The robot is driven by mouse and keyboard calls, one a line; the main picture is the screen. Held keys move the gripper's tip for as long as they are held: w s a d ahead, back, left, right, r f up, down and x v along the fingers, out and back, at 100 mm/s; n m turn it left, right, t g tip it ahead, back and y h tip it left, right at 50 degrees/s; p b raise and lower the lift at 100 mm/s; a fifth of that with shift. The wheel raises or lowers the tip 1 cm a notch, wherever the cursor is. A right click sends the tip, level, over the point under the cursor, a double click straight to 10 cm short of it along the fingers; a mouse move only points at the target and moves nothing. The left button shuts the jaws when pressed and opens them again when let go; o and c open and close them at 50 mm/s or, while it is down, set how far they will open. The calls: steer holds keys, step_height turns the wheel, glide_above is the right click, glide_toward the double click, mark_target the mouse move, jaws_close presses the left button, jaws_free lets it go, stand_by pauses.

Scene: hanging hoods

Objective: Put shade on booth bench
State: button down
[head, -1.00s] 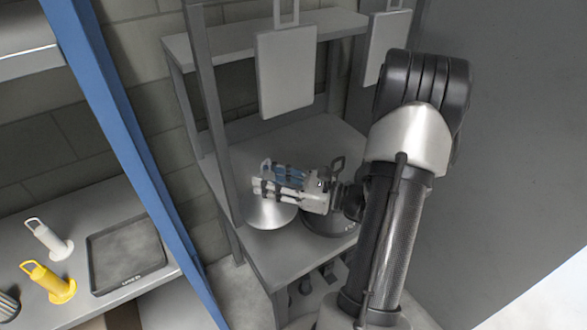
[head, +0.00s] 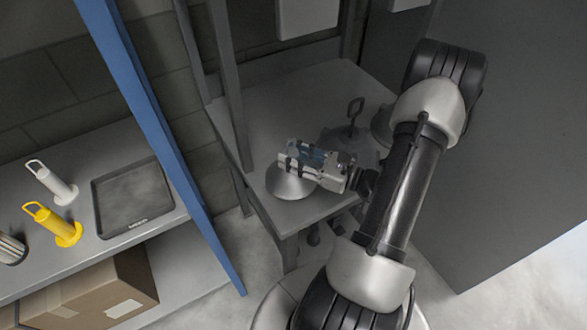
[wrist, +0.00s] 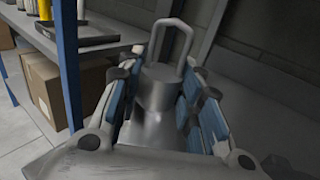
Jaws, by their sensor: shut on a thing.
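The shade (head: 289,184) is a silver cone. In the wrist view its neck (wrist: 158,78) and upright wire loop stand between the two blue-padded fingers. My gripper (head: 308,164) is shut on the neck, and the cone flares out below the fingers. The grey bench (head: 280,95) is in the middle of the head view, and the shade appears over its front left part. I cannot tell whether the shade's rim touches the bench top. The fingers hide part of the shade.
A dark shade with a black loop (head: 352,128) stands on the bench behind my gripper. A blue post (head: 160,130) divides the bench from a shelf holding a black tray (head: 130,195), a yellow handled thing (head: 55,226) and a white one (head: 52,183). A grey panel (head: 500,150) stands right.

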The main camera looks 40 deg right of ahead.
steer(key=shift+f+b, duration=0.75)
steer(key=shift+f, duration=1.35)
steer(key=shift+f, duration=0.1)
steer(key=c, duration=1.1)
jaws_free()
steer(key=shift+r, duration=0.2)
steer(key=p+v, duration=0.2)
steer(key=v, duration=1)
